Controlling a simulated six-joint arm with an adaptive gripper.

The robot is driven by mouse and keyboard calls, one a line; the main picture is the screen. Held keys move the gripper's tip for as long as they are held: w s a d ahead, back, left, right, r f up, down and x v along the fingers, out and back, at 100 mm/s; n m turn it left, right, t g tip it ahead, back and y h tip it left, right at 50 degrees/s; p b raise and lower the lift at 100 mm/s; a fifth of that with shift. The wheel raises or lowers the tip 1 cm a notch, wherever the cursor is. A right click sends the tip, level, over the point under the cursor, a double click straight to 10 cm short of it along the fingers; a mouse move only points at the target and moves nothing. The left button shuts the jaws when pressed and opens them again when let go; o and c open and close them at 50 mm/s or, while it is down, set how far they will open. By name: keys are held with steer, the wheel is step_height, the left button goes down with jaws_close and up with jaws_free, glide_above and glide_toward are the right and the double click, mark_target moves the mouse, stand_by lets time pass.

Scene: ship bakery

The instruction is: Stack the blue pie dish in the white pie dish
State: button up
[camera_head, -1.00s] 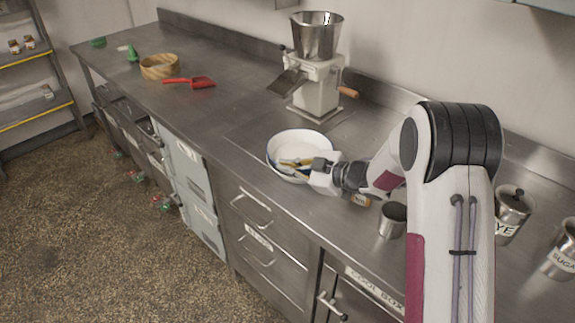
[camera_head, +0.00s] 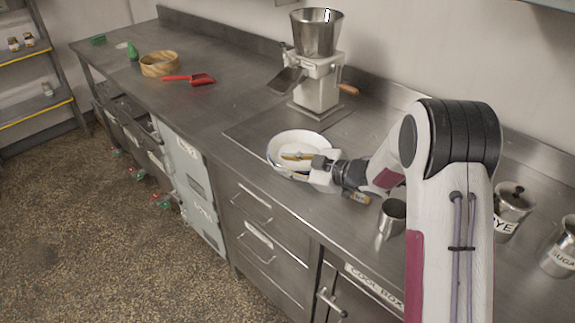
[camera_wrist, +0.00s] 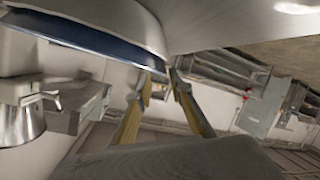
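A round white dish with a blue rim line (camera_head: 272,146) stands on the steel counter, left of my gripper, in the head view. I make out only this one dish outline; I cannot tell whether a second dish is nested in it. My gripper (camera_head: 289,163) is low over the dish's near right part, its yellowish fingers pointing left across it. In the wrist view, a dish with a broad blue band (camera_wrist: 95,38) fills the upper left. Its edge comes close to the fingertips (camera_wrist: 163,80). A gap shows between the tips, but I cannot tell whether they grip the rim.
A steel cup (camera_head: 392,219) is near my forearm, with RYE (camera_head: 512,205) and SUGAR (camera_head: 560,250) canisters farther right. A red scoop (camera_head: 201,79) and wooden ring (camera_head: 160,66) lie far left. The counter between is clear.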

steer(key=shift+r, duration=0.35)
steer(key=shift+s+d+r, duration=0.15)
steer(key=shift+d, duration=0.05)
steer(key=v, duration=1.1)
steer(key=shift+d, duration=0.2)
steer(key=shift+s+r, duration=0.1)
